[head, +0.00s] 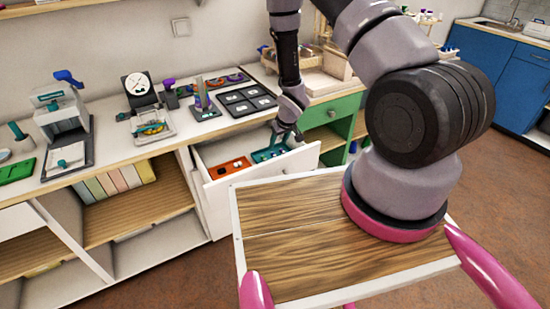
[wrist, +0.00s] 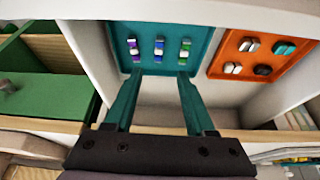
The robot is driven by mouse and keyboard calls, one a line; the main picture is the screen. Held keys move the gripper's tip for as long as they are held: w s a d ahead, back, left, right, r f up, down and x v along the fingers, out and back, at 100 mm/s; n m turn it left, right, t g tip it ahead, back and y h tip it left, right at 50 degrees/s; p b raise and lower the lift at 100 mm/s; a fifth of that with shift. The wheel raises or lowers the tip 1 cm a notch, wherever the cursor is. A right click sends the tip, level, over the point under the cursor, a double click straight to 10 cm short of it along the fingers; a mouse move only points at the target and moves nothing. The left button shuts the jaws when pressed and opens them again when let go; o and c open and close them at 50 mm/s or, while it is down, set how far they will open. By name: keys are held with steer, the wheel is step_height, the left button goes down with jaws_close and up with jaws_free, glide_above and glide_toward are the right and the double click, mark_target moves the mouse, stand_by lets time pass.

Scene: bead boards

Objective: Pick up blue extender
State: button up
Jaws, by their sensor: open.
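In the wrist view, a teal tray (wrist: 118,62) in the open drawer holds three small upright-looking pieces in a row. The left piece (wrist: 133,48) looks purple and white. In the head view, my gripper (head: 288,136) hangs over the drawer beside the teal tray (head: 262,156).
An orange tray (wrist: 222,70) with several small pieces lies right of the teal tray in the wrist view. The white drawer (head: 262,185) has raised walls around both trays. A green cabinet (head: 332,135) stands to the right. The counter above holds several devices.

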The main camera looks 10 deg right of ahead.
mark_target(274, 154)
steer(key=x, duration=0.8)
steer(key=shift+w+d+f, duration=0.1)
steer(key=shift+w+f, duration=0.05)
steer(key=shift+f, duration=0.15)
jaws_close()
